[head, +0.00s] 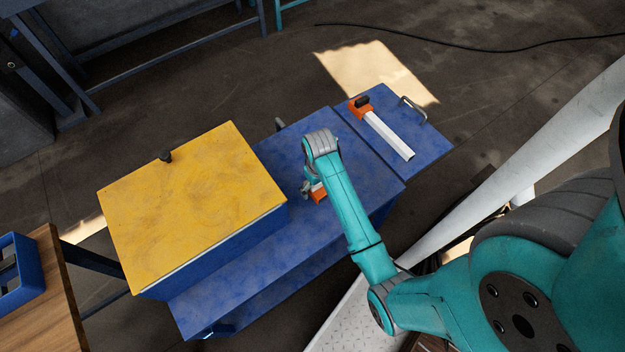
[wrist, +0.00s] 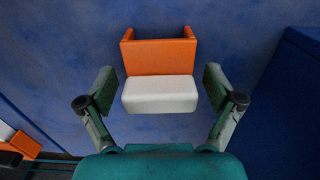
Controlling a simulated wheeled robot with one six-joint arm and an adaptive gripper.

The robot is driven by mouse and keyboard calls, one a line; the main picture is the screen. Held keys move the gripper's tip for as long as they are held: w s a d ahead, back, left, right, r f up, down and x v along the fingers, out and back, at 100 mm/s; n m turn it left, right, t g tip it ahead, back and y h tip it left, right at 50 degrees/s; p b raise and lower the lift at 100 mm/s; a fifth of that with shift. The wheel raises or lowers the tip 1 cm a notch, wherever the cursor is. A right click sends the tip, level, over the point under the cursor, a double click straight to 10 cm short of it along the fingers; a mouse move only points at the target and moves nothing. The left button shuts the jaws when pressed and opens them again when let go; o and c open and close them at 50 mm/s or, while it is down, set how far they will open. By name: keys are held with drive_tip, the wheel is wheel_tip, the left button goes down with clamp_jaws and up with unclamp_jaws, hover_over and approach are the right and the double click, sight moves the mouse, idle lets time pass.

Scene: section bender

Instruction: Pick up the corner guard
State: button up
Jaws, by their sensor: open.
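The corner guard, which I take to be the small orange and white piece (wrist: 160,57), lies on the blue surface in the wrist view. Its orange back has short raised sides, and a white block sits at its near edge. In the head view only an orange bit of it (head: 319,193) shows beside my gripper (head: 308,189); my arm hides the rest. In the wrist view my gripper (wrist: 159,90) is open. Its two fingers stand to the left and right of the white block, with a gap on each side. Nothing is held.
A blue box with a yellow lid (head: 190,205) and black knob stands left of my gripper; its blue side (wrist: 295,90) is right in the wrist view. A long white bar with an orange end (head: 388,134) lies on the blue panel at right, by a metal handle (head: 414,109).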

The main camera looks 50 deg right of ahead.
drive_tip(key=shift+f, duration=0.15)
drive_tip(key=c, duration=1.2)
drive_tip(key=shift+c, duration=0.2)
